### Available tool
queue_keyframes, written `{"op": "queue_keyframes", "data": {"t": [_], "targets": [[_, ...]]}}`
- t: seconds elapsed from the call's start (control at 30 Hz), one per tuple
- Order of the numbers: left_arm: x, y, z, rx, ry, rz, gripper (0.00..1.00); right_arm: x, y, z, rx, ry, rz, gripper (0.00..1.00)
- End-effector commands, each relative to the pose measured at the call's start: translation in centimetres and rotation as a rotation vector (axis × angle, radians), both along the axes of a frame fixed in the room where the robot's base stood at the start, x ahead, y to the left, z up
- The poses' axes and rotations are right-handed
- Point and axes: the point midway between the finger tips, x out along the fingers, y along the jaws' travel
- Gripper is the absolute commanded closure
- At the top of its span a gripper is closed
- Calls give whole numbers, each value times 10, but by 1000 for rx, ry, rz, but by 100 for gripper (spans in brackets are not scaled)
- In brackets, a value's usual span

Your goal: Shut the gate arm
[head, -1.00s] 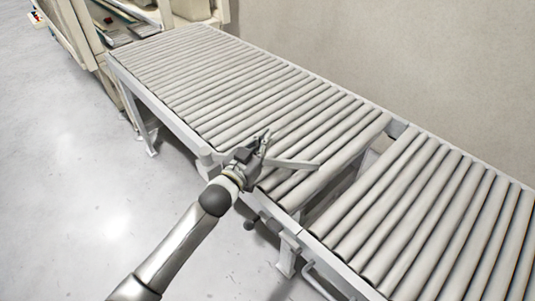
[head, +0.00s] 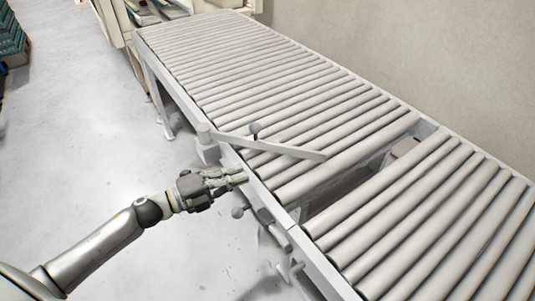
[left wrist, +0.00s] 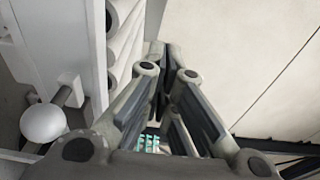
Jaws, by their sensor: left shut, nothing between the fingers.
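The gate arm (head: 270,145) is a long pale bar that reaches from a post (head: 205,135) at the conveyor's near side out over the rollers. A small dark knob (head: 255,128) stands up from it. My left gripper (head: 241,175) is shut and empty, just in front of the conveyor's side rail and below the bar in the picture, apart from it. In the left wrist view its fingers (left wrist: 165,58) are close together, and the gate arm cannot be made out there. My right gripper is not in view.
The roller conveyor (head: 220,60) runs from the back left to the front right, with a gap before the nearer roller section (head: 430,220). A round knob (left wrist: 43,122) on a short rod sticks out beside my fingers. Open floor lies left.

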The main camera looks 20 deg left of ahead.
Motion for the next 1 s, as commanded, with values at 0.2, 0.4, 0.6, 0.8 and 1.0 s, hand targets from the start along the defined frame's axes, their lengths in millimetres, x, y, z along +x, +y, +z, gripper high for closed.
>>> {"op": "queue_keyframes", "data": {"t": [0.2,0.4,0.6,0.8,1.0], "targets": [[28,-25,3,-5,-2,1,100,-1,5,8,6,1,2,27],[53,-50,3,-6,0,1,100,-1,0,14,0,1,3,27],[78,-49,1,-4,1,3,100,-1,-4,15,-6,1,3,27],[91,-48,0,-4,2,2,100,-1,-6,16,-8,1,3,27],[92,-48,0,-4,3,2,100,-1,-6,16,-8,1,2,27]]}}
